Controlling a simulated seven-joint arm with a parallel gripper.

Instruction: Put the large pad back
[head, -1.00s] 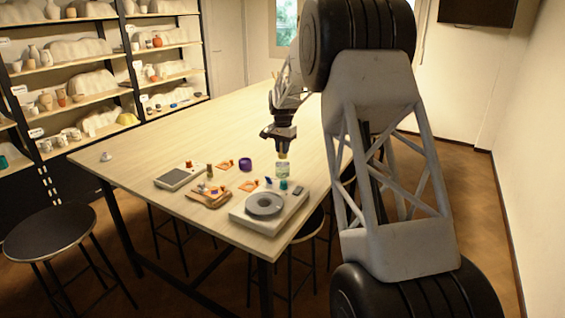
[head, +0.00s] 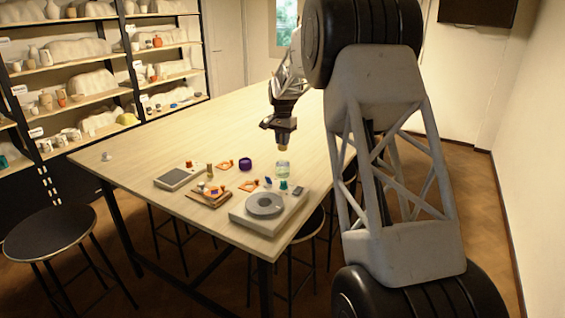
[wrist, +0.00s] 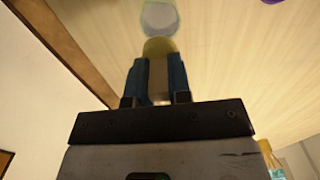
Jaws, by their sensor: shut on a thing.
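My gripper (head: 280,143) is above the table, just over a clear jar (head: 282,168) with pale green contents. In the wrist view its blue fingers (wrist: 158,80) are shut on a tan piece with a rounded yellow end (wrist: 160,47), which looks like the large pad. The yellow end shows as a small tip (head: 284,149) below the gripper in the head view, apart from the jar. The jar's round top (wrist: 159,17) lies beyond the pad in the wrist view. The fingers hide part of the held piece.
A turntable-like grey device (head: 265,206) stands at the near table corner. A wooden board (head: 222,200) with small pieces, a grey box with a screen (head: 179,178), a purple ring (head: 245,164) and orange pieces (head: 249,186) lie to the left. The table's far part is clear.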

